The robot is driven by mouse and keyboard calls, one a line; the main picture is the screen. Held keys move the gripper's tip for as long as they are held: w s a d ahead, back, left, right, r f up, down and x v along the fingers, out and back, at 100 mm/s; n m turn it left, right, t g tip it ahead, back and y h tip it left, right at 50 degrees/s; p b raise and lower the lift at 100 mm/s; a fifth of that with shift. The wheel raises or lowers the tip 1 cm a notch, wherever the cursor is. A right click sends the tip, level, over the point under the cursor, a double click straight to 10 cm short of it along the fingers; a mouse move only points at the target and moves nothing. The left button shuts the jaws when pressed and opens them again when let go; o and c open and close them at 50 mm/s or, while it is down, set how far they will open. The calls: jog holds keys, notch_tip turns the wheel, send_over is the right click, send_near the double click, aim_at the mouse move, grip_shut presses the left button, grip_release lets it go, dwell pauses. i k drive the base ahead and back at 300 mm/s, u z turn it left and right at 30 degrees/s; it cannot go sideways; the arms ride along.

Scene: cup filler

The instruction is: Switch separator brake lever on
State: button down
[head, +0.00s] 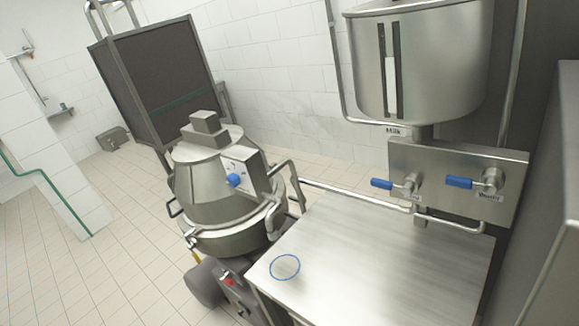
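The separator (220,195) is a rounded steel machine standing on the tiled floor, left of the steel table. It has a slanted panel (241,168) with a blue knob (233,180) on its front. A yellow piece (197,258) shows low on its left side. A small red part (229,281) sits on the grey base unit beneath. I cannot tell which of these parts is the brake lever, or its position. My gripper is not in view.
The steel table (385,265) bears a blue ring mark (285,267). Behind it are a milk tank (440,75) and two blue-handled valves (381,184) on a steel panel (505,165). A dark cabinet (160,80) stands behind the separator. Tiled floor (90,270) at left is free.

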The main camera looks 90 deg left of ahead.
aim_at(223, 277)
jog(key=u, duration=0.1)
jog(key=k, duration=0.25)
jog(key=u, duration=2.75)
jog(key=k, duration=1.4)
jog(key=u, duration=0.35)
jog(key=i, duration=2)
jog(key=z, duration=0.2)
